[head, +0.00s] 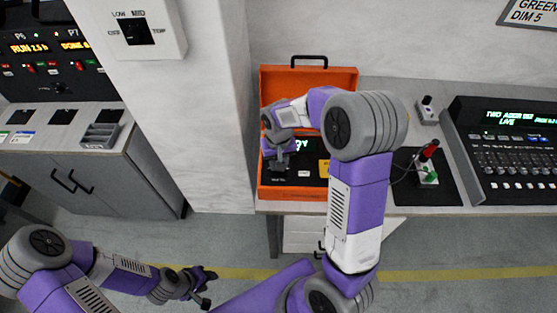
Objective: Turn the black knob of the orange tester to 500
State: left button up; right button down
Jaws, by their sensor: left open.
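The orange tester (308,78) is an open case on the bench at the middle of the head view. Its dark panel shows part of a green readout (301,145) and a yellow patch (323,168). My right arm reaches over the case, and my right gripper (279,167) points down at the left part of the panel. I cannot make out the black knob; the gripper and arm cover part of the panel. Whether the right fingers are open or touch anything is unclear. My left gripper (208,289) is open and empty, low over the floor at the lower left.
Right of the tester, a small box with a red-topped stick (428,152) stands on a black mat (408,190). A lighting console (515,160) is at the far right. A white wall box (134,28) and a grey cabinet (75,180) are at the left. The floor is clear.

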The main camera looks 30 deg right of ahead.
jog(key=shift+m+p, duration=0.35)
jog(key=shift+m, duration=1.15)
jog(key=c, duration=0.8)
grip_release()
jog(key=shift+c, duration=0.2)
notch_tip(320, 180, up, 8)
jog(key=shift+f+p, duration=0.2)
jog(key=shift+p, duration=0.75)
jog(key=shift+s+f, duration=0.1)
